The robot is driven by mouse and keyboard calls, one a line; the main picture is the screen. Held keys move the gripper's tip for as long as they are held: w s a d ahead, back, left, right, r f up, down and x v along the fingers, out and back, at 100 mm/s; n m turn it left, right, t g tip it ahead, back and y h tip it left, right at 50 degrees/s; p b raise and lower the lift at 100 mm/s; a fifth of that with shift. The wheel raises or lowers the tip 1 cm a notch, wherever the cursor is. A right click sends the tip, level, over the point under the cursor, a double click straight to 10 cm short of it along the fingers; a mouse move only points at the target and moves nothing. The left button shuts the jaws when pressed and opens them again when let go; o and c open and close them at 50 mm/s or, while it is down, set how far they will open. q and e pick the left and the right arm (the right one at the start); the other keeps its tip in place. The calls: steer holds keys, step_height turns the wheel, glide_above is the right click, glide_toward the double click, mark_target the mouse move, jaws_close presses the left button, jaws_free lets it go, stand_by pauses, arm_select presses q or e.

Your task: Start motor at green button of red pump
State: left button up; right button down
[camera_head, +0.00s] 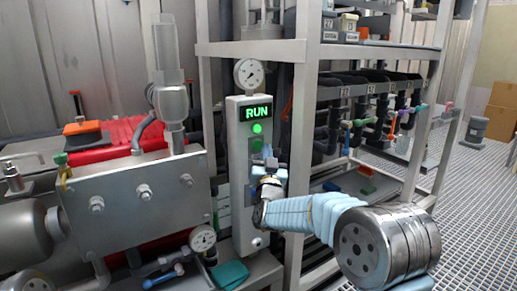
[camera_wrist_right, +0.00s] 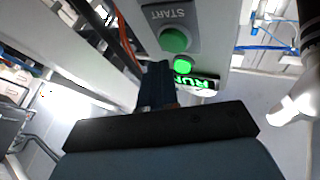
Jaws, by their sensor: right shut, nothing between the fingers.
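The red pump (camera_head: 122,135) stands at the left behind a grey bolted plate. To its right is an upright pale control box (camera_head: 240,190) with a lit green RUN display (camera_head: 257,112) and a bright green lamp (camera_head: 257,128). The green button (camera_head: 257,145) is below the lamp. In the right wrist view the green button (camera_wrist_right: 174,40) sits on a grey plate marked START, beside the glowing lamp (camera_wrist_right: 182,65). My right gripper (camera_head: 266,158) is shut and empty, its fingertips (camera_wrist_right: 155,68) close to the button. I cannot tell whether they touch it. My left gripper is out of view.
A round gauge (camera_head: 249,72) is above the box. A metal rack (camera_head: 300,120) with dark pipes and coloured valve handles stands behind and right. A second gauge (camera_head: 202,238) and a teal cloth (camera_head: 230,274) are low in front.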

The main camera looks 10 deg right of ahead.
arm_select(q)
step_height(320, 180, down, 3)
steer(key=b, duration=0.2)
steer(key=shift+b, duration=0.35)
arm_select(e)
steer(key=s, duration=0.1)
steer(key=s+d, duration=0.1)
steer(key=s, duration=0.2)
steer(key=shift+s+d, duration=0.15)
steer(key=shift+d, duration=0.15)
